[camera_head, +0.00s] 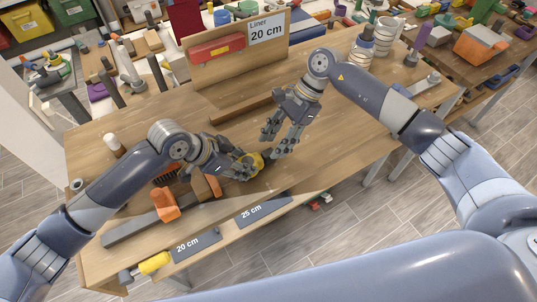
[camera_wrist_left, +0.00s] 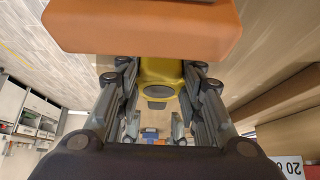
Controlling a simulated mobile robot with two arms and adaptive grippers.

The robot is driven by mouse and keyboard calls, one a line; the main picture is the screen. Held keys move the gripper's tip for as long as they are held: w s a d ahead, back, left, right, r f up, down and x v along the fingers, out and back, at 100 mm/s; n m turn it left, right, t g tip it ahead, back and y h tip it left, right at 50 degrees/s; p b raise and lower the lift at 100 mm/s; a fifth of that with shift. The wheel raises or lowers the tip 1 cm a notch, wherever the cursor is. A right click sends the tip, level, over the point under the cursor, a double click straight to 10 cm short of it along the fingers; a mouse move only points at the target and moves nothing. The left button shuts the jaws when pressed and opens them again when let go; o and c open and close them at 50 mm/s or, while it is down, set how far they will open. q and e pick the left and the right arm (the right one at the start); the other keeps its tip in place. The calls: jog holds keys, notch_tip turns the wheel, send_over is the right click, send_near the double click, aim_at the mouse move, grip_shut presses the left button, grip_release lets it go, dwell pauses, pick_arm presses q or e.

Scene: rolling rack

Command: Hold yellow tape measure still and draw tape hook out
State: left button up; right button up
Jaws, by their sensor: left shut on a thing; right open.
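The yellow tape measure (camera_head: 256,160) is at the middle of the wooden workbench. My left gripper (camera_head: 242,168) is shut on it, and its fingers cover much of the case. In the left wrist view the yellow case (camera_wrist_left: 160,72) sits between the two fingers. My right gripper (camera_head: 274,144) is open and empty, just right of the tape measure and apart from it, with its fingers pointing down over the bench. The tape hook is too small or hidden to make out.
A bar clamp with orange parts (camera_head: 165,204) lies left of the tape measure. An upright board with a "Liner 20 cm" sign (camera_head: 267,29) stands behind. Slanted labels "20 cm" (camera_head: 190,246) and "25 cm" (camera_head: 262,212) line the front edge.

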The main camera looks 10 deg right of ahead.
aim_at(269, 151)
jog(key=shift+x, duration=1.85)
jog(key=c, duration=0.7)
jog(key=o, duration=1.1)
jog(key=shift+r, duration=0.1)
